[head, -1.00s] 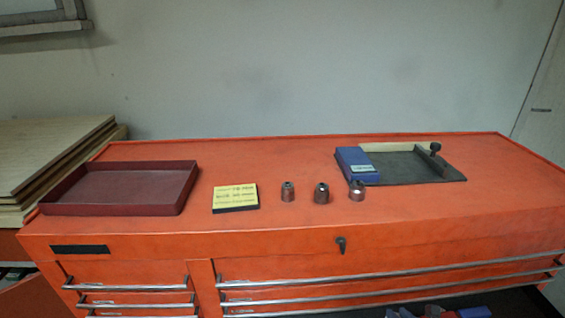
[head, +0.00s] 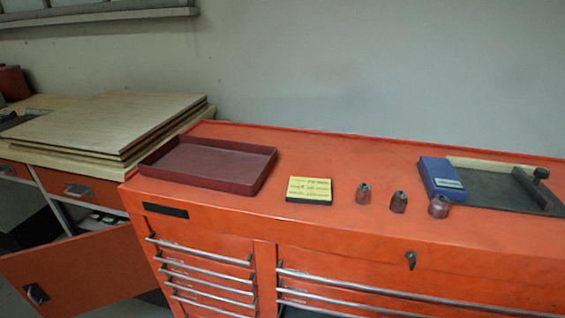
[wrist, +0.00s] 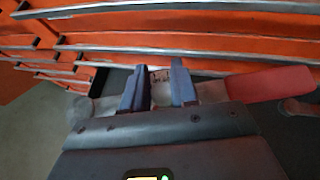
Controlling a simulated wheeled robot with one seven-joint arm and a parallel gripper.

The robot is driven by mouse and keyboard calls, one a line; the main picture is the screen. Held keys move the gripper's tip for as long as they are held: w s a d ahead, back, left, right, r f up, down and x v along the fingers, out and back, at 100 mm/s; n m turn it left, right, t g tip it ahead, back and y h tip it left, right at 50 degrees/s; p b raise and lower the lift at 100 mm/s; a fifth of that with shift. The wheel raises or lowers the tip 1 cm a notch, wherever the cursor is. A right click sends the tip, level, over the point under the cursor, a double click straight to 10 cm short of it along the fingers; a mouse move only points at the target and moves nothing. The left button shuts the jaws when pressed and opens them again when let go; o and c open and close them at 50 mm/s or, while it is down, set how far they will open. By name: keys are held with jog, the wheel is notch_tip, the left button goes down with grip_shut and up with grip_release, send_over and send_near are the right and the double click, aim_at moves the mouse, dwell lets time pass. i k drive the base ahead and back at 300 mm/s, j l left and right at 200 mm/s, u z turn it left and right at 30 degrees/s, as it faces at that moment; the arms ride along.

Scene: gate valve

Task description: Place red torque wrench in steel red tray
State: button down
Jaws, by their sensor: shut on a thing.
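The dark red tray (head: 210,167) lies on the left end of the orange cabinet top in the head view, and its inside is empty. My gripper (wrist: 158,82) shows only in the wrist view, in front of the cabinet drawers. It is shut on the red torque wrench (wrist: 268,84). The wrench lies crosswise through the jaws, its red handle to the right and its grey metal part to the left. The fingers hide part of the wrench's middle. The gripper and wrench are out of the head view.
A yellow-topped pad (head: 310,188) sits right of the tray, then three metal sockets (head: 398,202). A blue box (head: 441,179) and a dark flat plate (head: 505,190) are at the right. Stacked boards (head: 115,122) stand left of the tray. A cabinet door (head: 75,265) hangs open at lower left.

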aim_at(217, 162)
jog(key=j+z, duration=0.4)
jog(key=j, duration=0.6)
jog(key=j+z, duration=0.45)
jog(key=j, duration=0.55)
